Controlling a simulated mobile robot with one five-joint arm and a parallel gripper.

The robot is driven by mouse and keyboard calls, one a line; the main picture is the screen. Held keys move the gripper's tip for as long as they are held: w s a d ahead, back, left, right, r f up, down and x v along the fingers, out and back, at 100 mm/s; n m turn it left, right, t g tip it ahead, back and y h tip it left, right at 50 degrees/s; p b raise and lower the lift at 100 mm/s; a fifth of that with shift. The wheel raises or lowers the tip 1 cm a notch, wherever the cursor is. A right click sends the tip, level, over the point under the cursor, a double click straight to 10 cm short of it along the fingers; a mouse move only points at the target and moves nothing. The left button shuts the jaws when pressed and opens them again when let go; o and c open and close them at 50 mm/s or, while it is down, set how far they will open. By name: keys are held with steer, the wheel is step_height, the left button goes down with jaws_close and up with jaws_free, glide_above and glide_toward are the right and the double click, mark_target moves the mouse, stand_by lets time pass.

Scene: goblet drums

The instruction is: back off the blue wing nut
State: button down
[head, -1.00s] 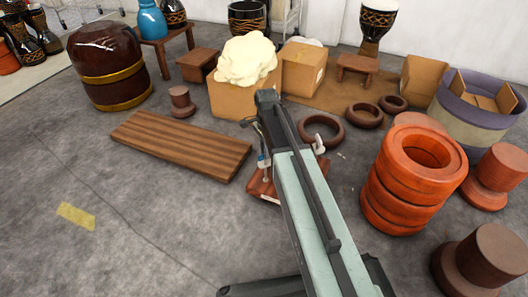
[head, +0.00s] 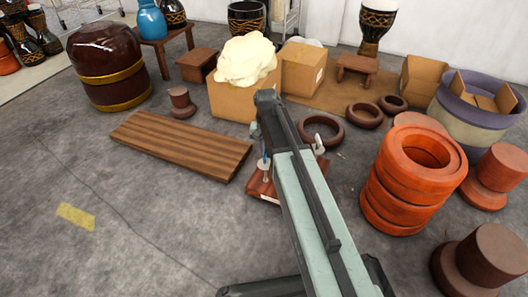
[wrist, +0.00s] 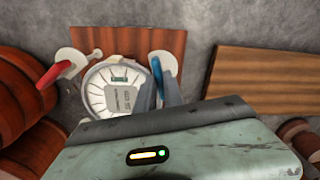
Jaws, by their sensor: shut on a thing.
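The blue wing nut (wrist: 157,72) stands at the right of a wooden board (wrist: 112,40) in the wrist view, over a white round plate (wrist: 166,60). My gripper (wrist: 158,84) is shut on it, a grey finger to each side; the fingers hide its lower part. In the head view a small bit of blue (head: 262,162) shows above the board (head: 261,184), beside my arm, which covers much of the board. A red wing-shaped piece (wrist: 54,74) with a white disc (wrist: 73,60) sits at the board's left. A round white dial (wrist: 108,84) lies between them.
A striped plank (head: 181,146) lies on the floor left of the board. Stacked orange rings (head: 382,199) stand to the right. A cardboard box (head: 230,100) with a cream lump stands behind. The floor at front left is clear.

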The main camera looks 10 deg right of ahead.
mark_target(266, 152)
steer(key=shift+w+n, duration=0.15)
steer(key=shift+n, duration=1.75)
steer(key=c, duration=1.5)
jaws_free()
steer(key=shift+o, duration=0.2)
step_height(266, 152, up, 8)
steer(key=p, duration=0.8)
steer(key=shift+f, duration=0.1)
